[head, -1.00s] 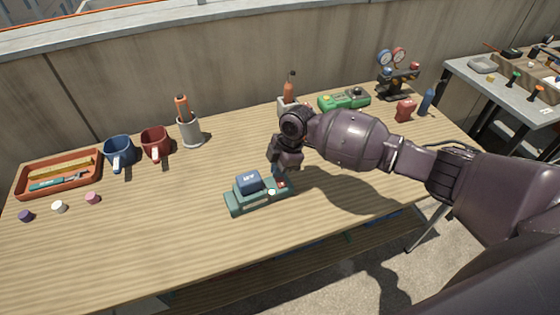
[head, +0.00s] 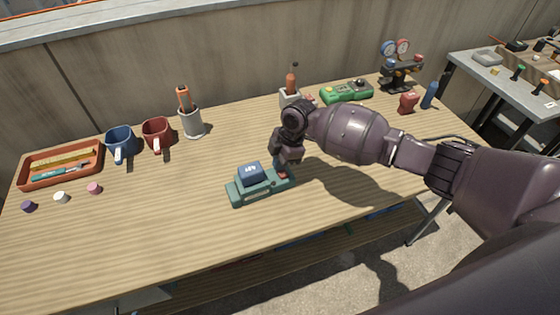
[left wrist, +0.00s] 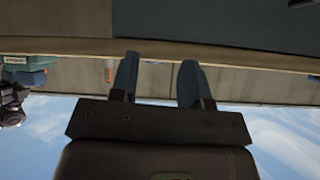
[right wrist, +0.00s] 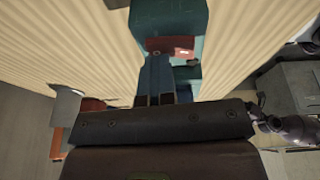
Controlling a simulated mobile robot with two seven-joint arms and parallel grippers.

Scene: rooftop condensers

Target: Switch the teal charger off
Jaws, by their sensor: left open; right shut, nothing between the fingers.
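The teal charger (head: 262,190) lies on the wooden table, with a dark blue battery (head: 250,173) seated on it. A red switch (head: 282,177) is at the charger's right end; it also shows in the right wrist view (right wrist: 170,43). My right gripper (head: 281,167) is shut and empty, pointing down over that end. In the right wrist view its fingertips (right wrist: 158,58) are right at the red switch's edge; whether they touch I cannot tell. My left gripper (left wrist: 157,75) is open and empty, away from the charger, which shows at the left wrist view's left edge (left wrist: 25,78).
A green device (head: 346,92), a holder with an orange-handled tool (head: 290,97) and a gauge stand (head: 400,75) stand behind. Mugs (head: 121,145), a grey cup (head: 192,124) and an orange tray (head: 60,180) are left. The table's front left is clear.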

